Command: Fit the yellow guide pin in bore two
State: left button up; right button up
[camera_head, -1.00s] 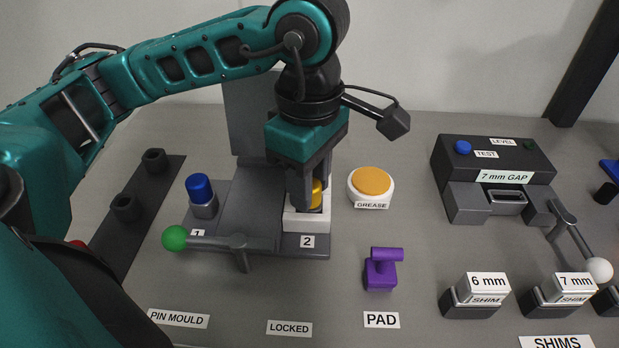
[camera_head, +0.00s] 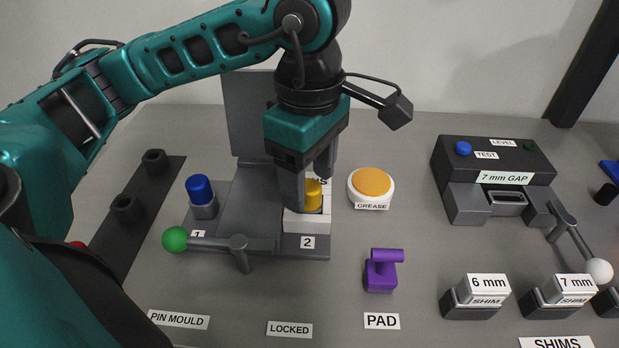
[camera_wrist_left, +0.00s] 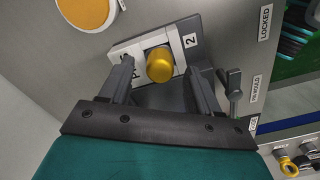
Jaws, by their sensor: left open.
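The yellow guide pin (camera_head: 313,194) stands upright at the bore marked 2 on the pin mould (camera_head: 262,215). Its lower end is hidden, so I cannot tell how deep it sits. My left gripper (camera_head: 308,190) is open around the pin, its fingers apart on either side. In the left wrist view the yellow pin (camera_wrist_left: 160,65) shows between the spread fingertips (camera_wrist_left: 160,74), touching neither. A blue pin (camera_head: 199,188) stands upright at the position marked 1. My right gripper is not in view.
A lever with a green knob (camera_head: 174,238) lies along the mould's front. The grease pot (camera_head: 372,182) stands close at the right. A purple pad (camera_head: 381,272), a gap gauge (camera_head: 497,175) and shim blocks (camera_head: 482,290) are further right. A dark rack (camera_head: 139,197) lies left.

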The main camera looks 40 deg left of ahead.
aim_at(310, 186)
pick_arm(q)
notch_tip(310, 186, up, 12)
jog(key=p, duration=0.2)
jog(key=shift+f+p, duration=0.25)
jog(key=shift+p, duration=0.1)
jog(key=shift+d, duration=0.1)
dwell(1.0)
